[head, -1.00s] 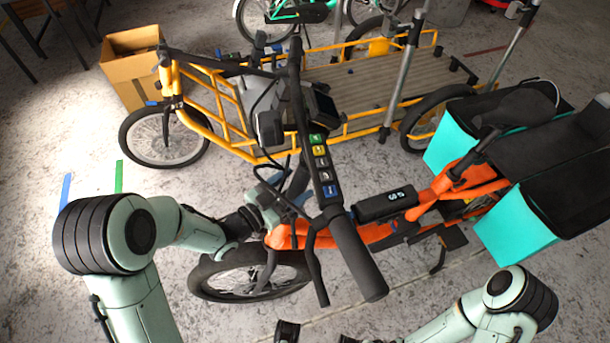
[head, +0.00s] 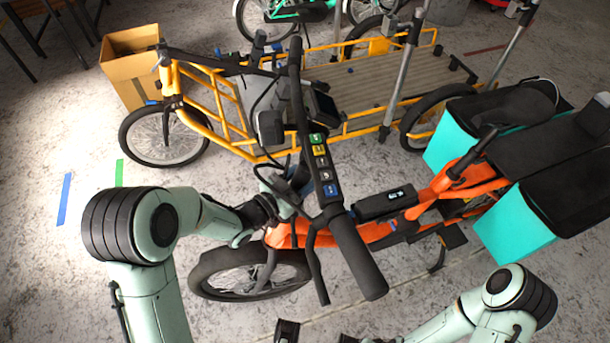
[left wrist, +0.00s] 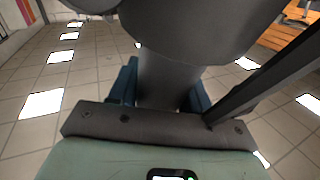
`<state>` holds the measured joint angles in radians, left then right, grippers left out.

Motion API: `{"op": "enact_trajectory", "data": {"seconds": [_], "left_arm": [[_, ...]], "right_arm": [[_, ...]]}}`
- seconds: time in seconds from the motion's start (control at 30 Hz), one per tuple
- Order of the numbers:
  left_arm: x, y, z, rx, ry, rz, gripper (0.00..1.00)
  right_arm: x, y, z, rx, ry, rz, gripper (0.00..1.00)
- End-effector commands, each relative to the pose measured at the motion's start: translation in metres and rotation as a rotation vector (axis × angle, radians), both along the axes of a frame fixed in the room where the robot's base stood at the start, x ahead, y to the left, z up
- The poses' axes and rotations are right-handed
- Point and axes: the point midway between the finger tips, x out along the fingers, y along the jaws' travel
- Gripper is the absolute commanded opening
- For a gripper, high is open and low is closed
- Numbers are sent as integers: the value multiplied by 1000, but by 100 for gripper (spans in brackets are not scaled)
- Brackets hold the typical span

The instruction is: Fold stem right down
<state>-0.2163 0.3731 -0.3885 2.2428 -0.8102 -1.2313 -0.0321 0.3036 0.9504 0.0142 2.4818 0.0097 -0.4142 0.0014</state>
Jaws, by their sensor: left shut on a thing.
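The orange cargo bike (head: 385,232) stands in front of me, and its black handlebar (head: 318,150) runs across the middle of the head view, raised. The stem below the bar is mostly hidden there. In the left wrist view the stem shows as a thick grey post (left wrist: 168,78). My left gripper (left wrist: 163,88) is shut on the stem, with a blue finger on each side of it. In the head view its hand (head: 280,192) is partly behind the handlebar and cables. My right gripper (head: 316,334) is at the bottom edge, fingers apart and empty, clear of the bike.
A yellow cargo bike (head: 225,105) with a flat bed stands behind, close to the handlebar. A cardboard box (head: 132,72) is at the back left. Teal panniers (head: 510,225) hang at the orange bike's rear.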

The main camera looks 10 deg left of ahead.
Motion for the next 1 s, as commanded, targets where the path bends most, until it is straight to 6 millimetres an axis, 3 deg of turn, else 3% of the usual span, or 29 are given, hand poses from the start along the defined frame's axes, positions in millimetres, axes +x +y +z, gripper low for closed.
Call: {"op": "enact_trajectory", "data": {"seconds": [0.33,1.0], "left_arm": [[6,-14,0,122,55,-9,0],[19,-47,-20,454,203,-29,0]], "right_arm": [[-3,0,8,2,11,2,45],[-7,0,16,4,27,5,45]]}}
